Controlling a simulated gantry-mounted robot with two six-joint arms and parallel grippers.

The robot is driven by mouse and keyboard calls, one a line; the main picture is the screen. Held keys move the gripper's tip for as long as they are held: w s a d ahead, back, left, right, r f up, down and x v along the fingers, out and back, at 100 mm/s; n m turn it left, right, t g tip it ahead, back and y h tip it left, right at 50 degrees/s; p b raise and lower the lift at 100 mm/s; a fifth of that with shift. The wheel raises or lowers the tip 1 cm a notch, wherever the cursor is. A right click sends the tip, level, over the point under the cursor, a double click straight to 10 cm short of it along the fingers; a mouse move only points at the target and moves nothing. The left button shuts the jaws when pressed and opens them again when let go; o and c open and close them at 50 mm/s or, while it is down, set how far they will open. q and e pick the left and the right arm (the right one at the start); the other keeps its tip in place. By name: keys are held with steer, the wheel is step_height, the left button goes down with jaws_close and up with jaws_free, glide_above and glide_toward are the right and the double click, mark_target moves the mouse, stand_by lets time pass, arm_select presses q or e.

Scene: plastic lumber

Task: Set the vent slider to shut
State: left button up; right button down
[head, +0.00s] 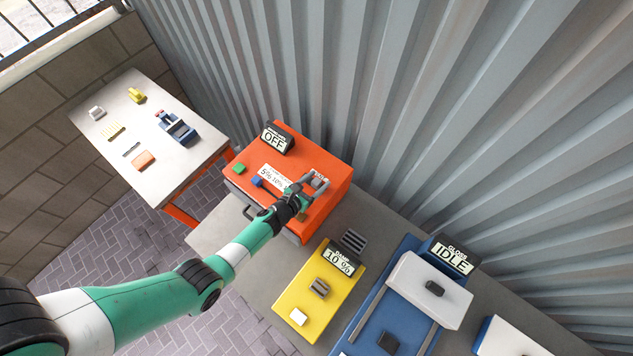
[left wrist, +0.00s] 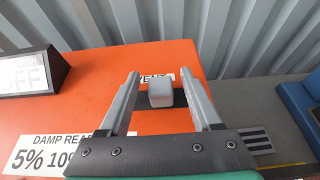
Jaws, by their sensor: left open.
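The orange machine (head: 335,170) stands on the grey bench. Its vent slider has a light grey square knob (left wrist: 160,94), seen in the left wrist view on a dark slot under a partly covered label that seems to read "VENT". In the head view the small knob (head: 317,182) is partly hidden by my gripper. My left gripper (left wrist: 160,78) is open, with one finger on either side of the knob and a visible gap to each. In the head view my left gripper (head: 312,184) is over the right part of the orange top. My right gripper is not in view.
On the orange top are an "OFF" display (head: 275,140), a green button (head: 240,169) and a blue knob (head: 257,182). A yellow device (head: 290,297) and a blue machine (head: 370,320) with an "IDLE" display stand to the right. A side table (head: 185,170) holds small items.

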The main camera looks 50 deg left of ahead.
arm_select(q)
jaws_close()
stand_by(0.3)
stand_by(1.1)
